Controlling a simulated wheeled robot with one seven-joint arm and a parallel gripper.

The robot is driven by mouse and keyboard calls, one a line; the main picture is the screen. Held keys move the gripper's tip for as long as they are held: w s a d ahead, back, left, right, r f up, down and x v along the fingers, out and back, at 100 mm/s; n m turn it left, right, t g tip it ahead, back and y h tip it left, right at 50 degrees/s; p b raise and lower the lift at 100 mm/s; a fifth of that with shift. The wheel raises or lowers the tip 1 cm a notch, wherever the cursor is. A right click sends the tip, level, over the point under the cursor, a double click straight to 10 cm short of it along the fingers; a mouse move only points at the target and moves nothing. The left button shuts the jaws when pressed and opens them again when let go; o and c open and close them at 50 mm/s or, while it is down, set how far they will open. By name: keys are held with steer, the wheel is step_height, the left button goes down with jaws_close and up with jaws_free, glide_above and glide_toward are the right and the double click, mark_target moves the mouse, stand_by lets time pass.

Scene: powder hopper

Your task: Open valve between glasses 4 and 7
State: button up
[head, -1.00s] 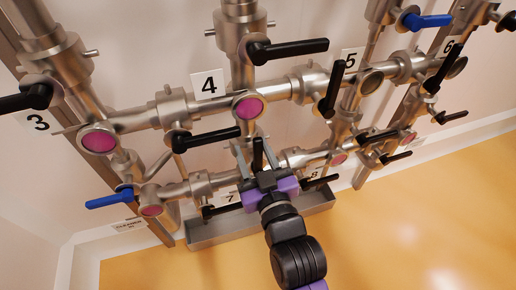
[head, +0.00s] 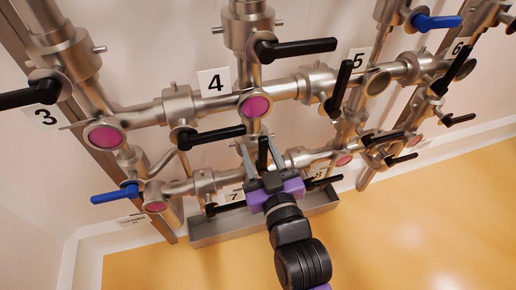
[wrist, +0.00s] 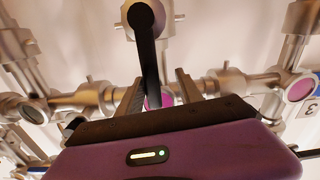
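The number 4 label (head: 213,81) is on the wall, with pink sight glass 4 (head: 254,105) to its lower right. The number 7 label (head: 234,196) is lower down; its glass is hidden behind my gripper in the head view. My gripper (head: 261,155) is open just below glass 4. A black valve handle (head: 263,153) stands upright between its spread fingers, roughly in line with the pipe. In the wrist view, upside down, the handle (wrist: 147,50) runs between the fingers (wrist: 158,85), with visible gaps on both sides.
Several other black handles stick out nearby, one left of my gripper (head: 212,134) and one above glass 4 (head: 294,48). Blue handles (head: 115,194) are at the lower left and upper right. A metal trough (head: 215,232) lies below. The orange floor (head: 400,230) is clear.

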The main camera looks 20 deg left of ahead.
steer(key=v, duration=0.7)
steer(key=shift+b, duration=0.4)
steer(key=shift+s, duration=0.1)
steer(key=s+d+m+t+h+p, duration=0.1)
steer(key=s+d+m+t+h, duration=0.15)
steer(key=s+d, duration=0.5)
steer(key=s+d+m+t+h, duration=0.1)
steer(key=s+d+m+h, duration=0.25)
steer(key=d, duration=0.65)
steer(key=s+d+f+m+g+h, duration=0.1)
steer(key=s+d+f+g+h, duration=0.1)
steer(key=s+d, duration=0.3)
steer(key=s+d+f+m+g+h+p, duration=0.1)
steer(key=s+d, duration=0.4)
steer(key=s, duration=0.7)
steer(key=shift+d+f+g+h, duration=0.3)
steer(key=shift+f+g+h, duration=0.1)
steer(key=shift+h, duration=0.1)
